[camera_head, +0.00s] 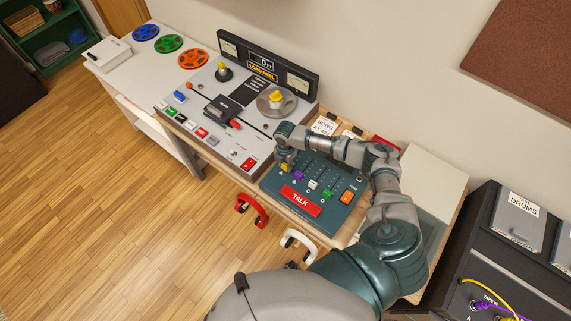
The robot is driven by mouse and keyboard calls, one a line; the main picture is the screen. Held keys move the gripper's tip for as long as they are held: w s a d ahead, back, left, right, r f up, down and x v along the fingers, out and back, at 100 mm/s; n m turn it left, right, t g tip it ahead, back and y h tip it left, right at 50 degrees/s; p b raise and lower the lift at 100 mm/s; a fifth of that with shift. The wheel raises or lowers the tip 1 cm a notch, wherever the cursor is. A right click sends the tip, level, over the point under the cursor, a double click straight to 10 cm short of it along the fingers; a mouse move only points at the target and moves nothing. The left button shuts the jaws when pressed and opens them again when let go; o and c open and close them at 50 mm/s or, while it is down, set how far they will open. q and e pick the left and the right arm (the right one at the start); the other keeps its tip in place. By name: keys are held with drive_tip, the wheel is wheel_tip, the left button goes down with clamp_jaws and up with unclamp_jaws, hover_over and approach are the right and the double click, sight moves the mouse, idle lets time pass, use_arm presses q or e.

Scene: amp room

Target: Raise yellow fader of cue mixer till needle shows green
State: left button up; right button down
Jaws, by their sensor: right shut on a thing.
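The cue mixer (270,184) is a teal panel with a red TALK button (300,200) on the wooden bench. It has a row of coloured faders. The yellow fader (284,168) is at its left end. My right gripper (286,160) comes down from above and is shut on the yellow fader's knob, which it partly covers. My right arm crosses the back of the mixer and hides part of it. No needle on the mixer can be made out. My left gripper is not in view.
The purple (298,175), white (312,184) and green (327,194) faders stand close to the right of the yellow one. A tape machine (185,107) with raised meters adjoins on the left. A red headset (252,211) and a white one (298,240) hang at the front edge.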

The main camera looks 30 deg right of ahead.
drive_tip(key=d, duration=0.1)
drive_tip(key=w+d+b, duration=0.1)
drive_tip(key=d, duration=0.1)
drive_tip(key=shift+w+d, duration=0.3)
drive_tip(key=shift+d, duration=0.05)
drive_tip(key=shift+w+d, duration=0.2)
drive_tip(key=shift+d, duration=0.25)
drive_tip(key=c, duration=0.8)
unclamp_jaws()
drive_tip(key=shift+c, duration=0.2)
drive_tip(key=shift+r, duration=0.2)
wheel_tip(320, 180, up, 12)
drive_tip(key=shift+f, duration=0.25)
